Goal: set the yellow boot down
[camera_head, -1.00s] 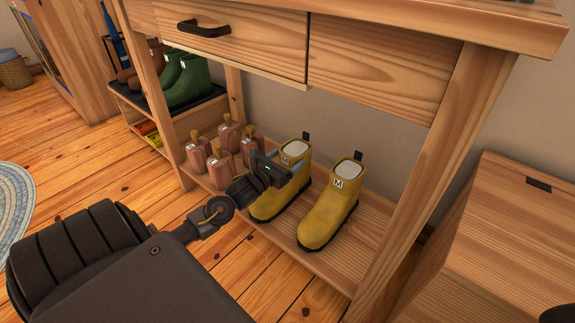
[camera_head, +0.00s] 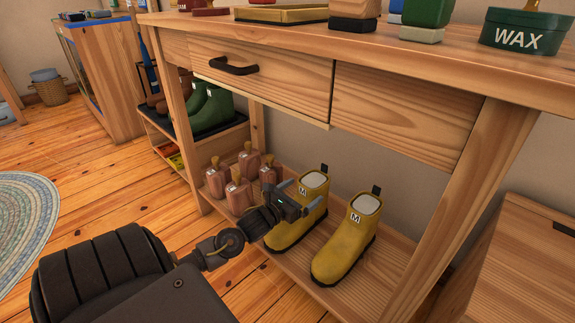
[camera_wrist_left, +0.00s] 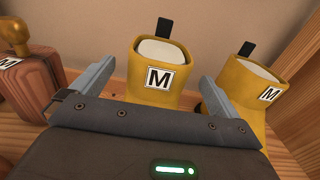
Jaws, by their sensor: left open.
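Two yellow boots stand upright side by side on the low wooden shelf (camera_head: 388,284) under the table. The left yellow boot (camera_head: 291,232) and the right yellow boot (camera_head: 345,241) each bear a white M label. My left gripper (camera_head: 297,193) is open at the left boot's shaft. In the left wrist view the left boot (camera_wrist_left: 160,71) stands between and beyond the two spread fingers, with a gap on either side. The right boot (camera_wrist_left: 240,93) is partly hidden behind the right finger. My right gripper is not in view.
Several wooden boot trees (camera_head: 238,194) stand on the shelf just left of the boots. The drawer front (camera_head: 260,79) and table top are above. Green boots (camera_head: 213,109) stand on a rack behind. A wooden chest (camera_head: 520,270) is at right.

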